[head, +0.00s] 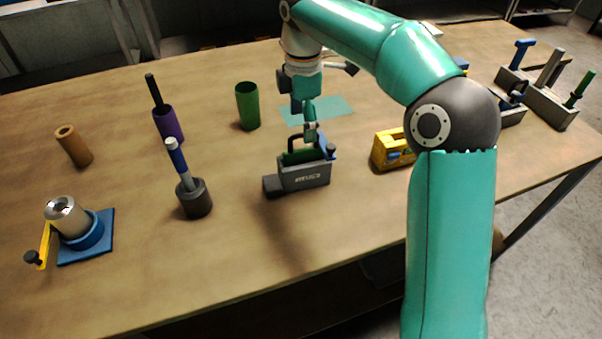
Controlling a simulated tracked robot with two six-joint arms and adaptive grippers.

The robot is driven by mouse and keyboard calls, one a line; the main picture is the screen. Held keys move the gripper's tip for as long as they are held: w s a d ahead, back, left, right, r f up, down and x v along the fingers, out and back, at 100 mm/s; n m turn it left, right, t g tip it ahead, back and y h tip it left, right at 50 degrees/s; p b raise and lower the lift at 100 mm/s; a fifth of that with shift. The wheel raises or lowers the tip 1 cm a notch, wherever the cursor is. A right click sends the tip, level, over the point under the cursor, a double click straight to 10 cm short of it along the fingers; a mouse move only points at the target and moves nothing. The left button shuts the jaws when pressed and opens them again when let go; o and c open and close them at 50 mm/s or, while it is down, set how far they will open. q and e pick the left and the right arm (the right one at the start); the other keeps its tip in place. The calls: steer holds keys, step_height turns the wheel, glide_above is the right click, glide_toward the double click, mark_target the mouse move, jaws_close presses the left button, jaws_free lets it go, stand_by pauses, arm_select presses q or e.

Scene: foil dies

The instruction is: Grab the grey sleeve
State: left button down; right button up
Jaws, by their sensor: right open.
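A light grey sleeve (67,213) stands upright in a blue ring holder (88,235) on a blue base plate at the left front of the table. A dark grey cup (194,200) stands to its right, with a blue-handled tool (178,160) upright in it. My right gripper (310,136) is open, pointing down at a dark grey box (304,178) with a green part and a dark handle. It is well to the right of both the grey sleeve and the cup. Whether its fingers touch the box is unclear. My left gripper is not in view.
A brown sleeve (74,146), a purple sleeve (168,125) with a black rod and a green sleeve (248,106) stand behind. A yellow box (392,150) and a grey rack (537,97) are right. A yellow lever (45,246) juts from the holder. The front middle table is clear.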

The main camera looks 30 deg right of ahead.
mark_target(303, 150)
step_height(303, 150, down, 10)
steer(key=shift+f+b, duration=0.25)
steer(key=shift+b, duration=0.1)
steer(key=shift+d+r, duration=0.1)
jaws_close()
stand_by(0.5)
